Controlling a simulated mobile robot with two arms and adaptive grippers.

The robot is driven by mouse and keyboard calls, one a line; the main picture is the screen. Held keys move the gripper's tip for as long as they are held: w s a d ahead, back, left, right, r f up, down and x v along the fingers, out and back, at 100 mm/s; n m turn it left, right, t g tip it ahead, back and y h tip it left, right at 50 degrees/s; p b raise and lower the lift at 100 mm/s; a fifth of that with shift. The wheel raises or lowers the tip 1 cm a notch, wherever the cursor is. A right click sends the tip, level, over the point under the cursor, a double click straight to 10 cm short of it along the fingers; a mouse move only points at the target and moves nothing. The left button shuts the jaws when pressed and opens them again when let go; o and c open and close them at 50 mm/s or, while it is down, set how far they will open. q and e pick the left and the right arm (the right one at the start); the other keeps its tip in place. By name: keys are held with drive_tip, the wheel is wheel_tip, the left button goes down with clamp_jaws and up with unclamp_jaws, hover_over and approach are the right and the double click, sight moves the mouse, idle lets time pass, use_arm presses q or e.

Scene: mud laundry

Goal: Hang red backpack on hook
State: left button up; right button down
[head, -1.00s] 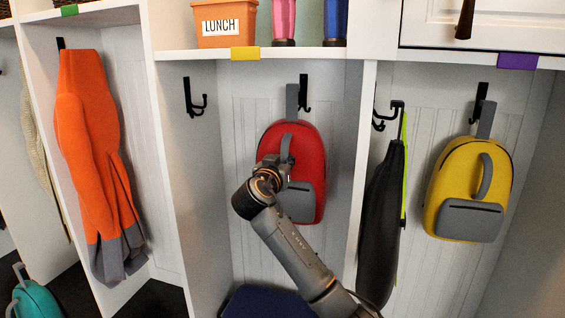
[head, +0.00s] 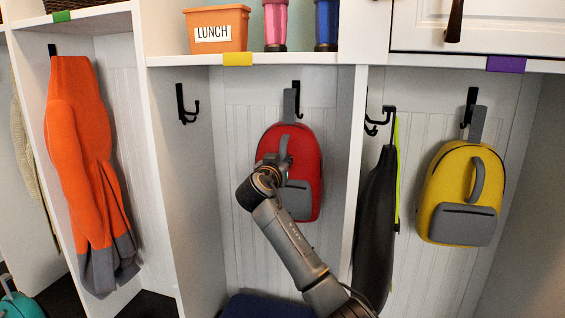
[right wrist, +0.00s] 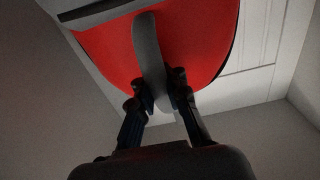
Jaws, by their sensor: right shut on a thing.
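The red backpack (head: 308,160) is upright in the middle cubby, with a grey top loop (head: 289,104) and a grey front pocket. The loop overlaps the left side of the black hook (head: 297,92) on the back wall. I cannot tell whether the loop is over the hook or in front of it. My right gripper (head: 283,162) is at the front of the backpack, shut on its grey front handle. The right wrist view shows the fingers (right wrist: 160,92) on either side of this grey strap (right wrist: 148,50), against the red fabric. My left gripper is not in view.
A yellow backpack (head: 462,185) hangs in the right cubby, beside a dark long item (head: 374,230). An orange jacket (head: 80,160) hangs at left. An empty double hook (head: 186,105) is on the cubby's left wall. A shelf with an orange lunch bin (head: 216,30) is above.

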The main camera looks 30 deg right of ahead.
drive_tip(key=shift+s+r, duration=0.35)
idle(0.6)
drive_tip(key=shift+b, duration=0.4)
idle(0.6)
drive_tip(key=shift+f, duration=0.2)
drive_tip(key=shift+f+b, duration=0.35)
drive_tip(key=shift+b, duration=0.25)
drive_tip(key=shift+f+b, duration=0.25)
drive_tip(key=shift+b, duration=0.25)
idle(0.7)
drive_tip(key=shift+f+b, duration=0.35)
drive_tip(key=shift+b, duration=0.05)
